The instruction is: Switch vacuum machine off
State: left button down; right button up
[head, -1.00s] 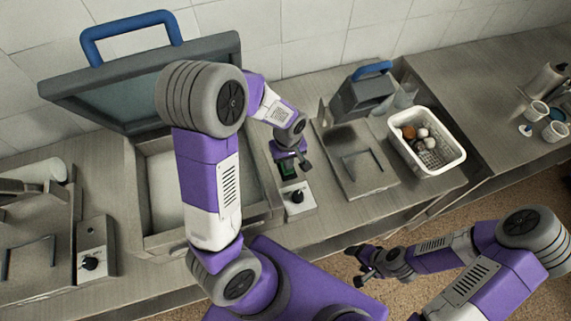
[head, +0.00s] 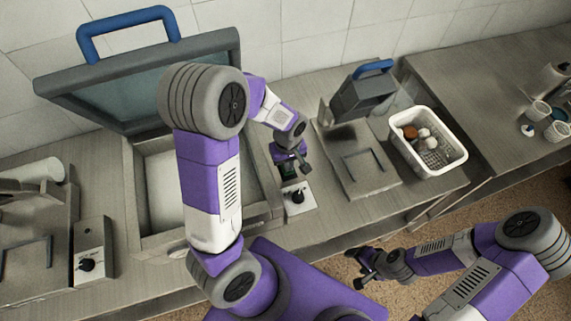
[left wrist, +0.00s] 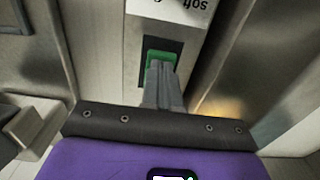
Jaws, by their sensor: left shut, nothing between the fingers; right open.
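The vacuum machine (head: 131,170) stands on the counter with its blue-handled lid (head: 150,75) raised. Its control panel (head: 299,204) with a black knob (head: 298,195) is on its right side. In the left wrist view a green switch (left wrist: 160,56) sits in a dark frame on the pale panel. My left gripper (head: 300,172) is over the panel, shut and empty. Its fingertips (left wrist: 158,70) overlap the lower part of the switch; I cannot tell whether they press on it. My right gripper (head: 354,268) is open and empty, low in front of the counter.
A slicer-like machine with a blue handle (head: 372,68) and a white perforated basket (head: 455,165) holding several items stand to the right. Another panel with a black knob (head: 86,265) is at the left. Cups (head: 538,113) stand at the far right.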

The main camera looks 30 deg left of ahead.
pick_arm(q)
jog(key=shift+f, duration=0.25)
jog(key=shift+r, duration=0.15)
jog(key=shift+r+p, duration=2.75)
jog(key=shift+r, duration=0.7)
jog(key=shift+d+f, duration=0.1)
